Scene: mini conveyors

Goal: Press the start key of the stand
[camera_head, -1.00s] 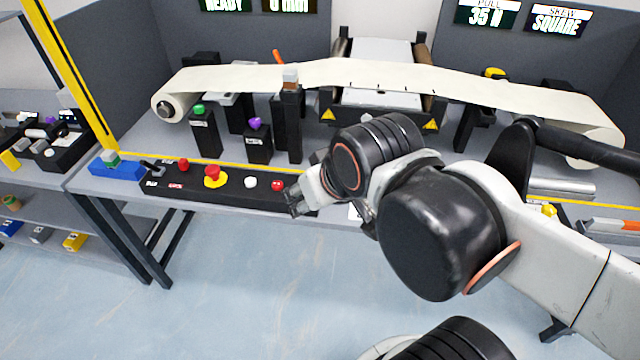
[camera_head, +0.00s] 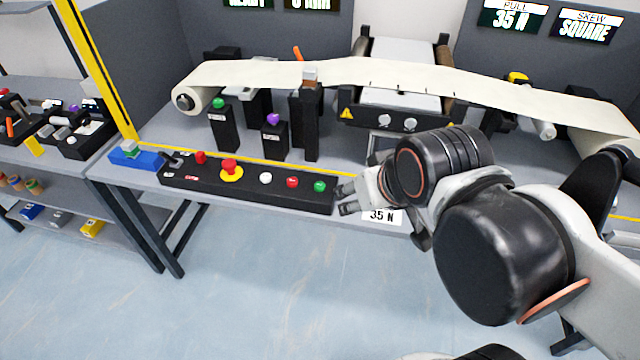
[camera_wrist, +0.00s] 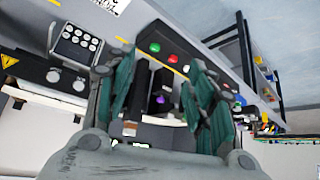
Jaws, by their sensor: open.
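A long black control panel (camera_head: 245,192) lies along the front of the bench. From left to right it carries a dark lever switch, a red button, a red emergency knob (camera_head: 231,170) on yellow, a white button (camera_head: 265,178), a red button (camera_head: 292,182) and a green button (camera_head: 319,186). Labels are too small to read. My gripper (camera_head: 343,200) is open and empty, just right of the panel's right end near the green button. In the wrist view, the green button (camera_wrist: 154,47) shows beyond and between the fingers (camera_wrist: 162,72).
Black posts with a green cap (camera_head: 218,103) and a purple cap (camera_head: 273,119) stand behind the panel. A pale web (camera_head: 430,77) runs over rollers above. A blue block (camera_head: 137,158) sits left of the panel.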

